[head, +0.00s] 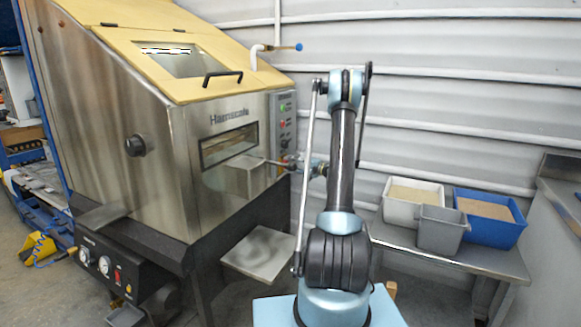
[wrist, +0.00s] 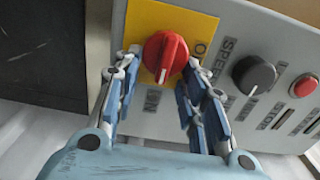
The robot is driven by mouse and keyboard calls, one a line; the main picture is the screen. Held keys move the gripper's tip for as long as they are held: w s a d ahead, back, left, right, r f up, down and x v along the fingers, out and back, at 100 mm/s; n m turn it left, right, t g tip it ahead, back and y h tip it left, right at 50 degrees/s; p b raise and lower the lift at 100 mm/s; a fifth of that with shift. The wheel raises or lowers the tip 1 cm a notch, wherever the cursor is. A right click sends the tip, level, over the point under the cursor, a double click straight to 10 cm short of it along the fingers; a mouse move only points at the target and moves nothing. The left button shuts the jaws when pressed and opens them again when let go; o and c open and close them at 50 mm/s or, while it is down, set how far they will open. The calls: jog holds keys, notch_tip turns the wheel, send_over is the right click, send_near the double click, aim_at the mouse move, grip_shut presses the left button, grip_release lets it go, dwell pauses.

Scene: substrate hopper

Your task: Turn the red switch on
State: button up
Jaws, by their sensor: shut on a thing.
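The red switch (wrist: 165,57) is a rotary knob on a yellow plate (wrist: 145,18) in the wrist view. Its raised grip is tilted, with the upper end leaning right. A dark label, partly covered, is printed on the plate right of the knob. My gripper (wrist: 163,66) has one fingertip on each side of the knob and is shut on it. In the head view my gripper (head: 300,164) is at the lower part of the control panel (head: 283,118) on the steel hopper (head: 110,110). The red switch cannot be made out there.
A black knob (wrist: 254,75) and a red button (wrist: 303,86) sit right of the switch. A metal shelf (head: 258,253) juts from the hopper's front. White (head: 390,209), grey (head: 440,236) and blue (head: 508,236) bins stand on a bench at the right.

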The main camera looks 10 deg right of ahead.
jog(key=shift+d+f, duration=0.1)
dwell(0.3)
jog(key=o, duration=1.1)
jog(key=shift+w, duration=0.1)
jog(key=shift+c, duration=0.2)
jog(key=v, duration=1.2)
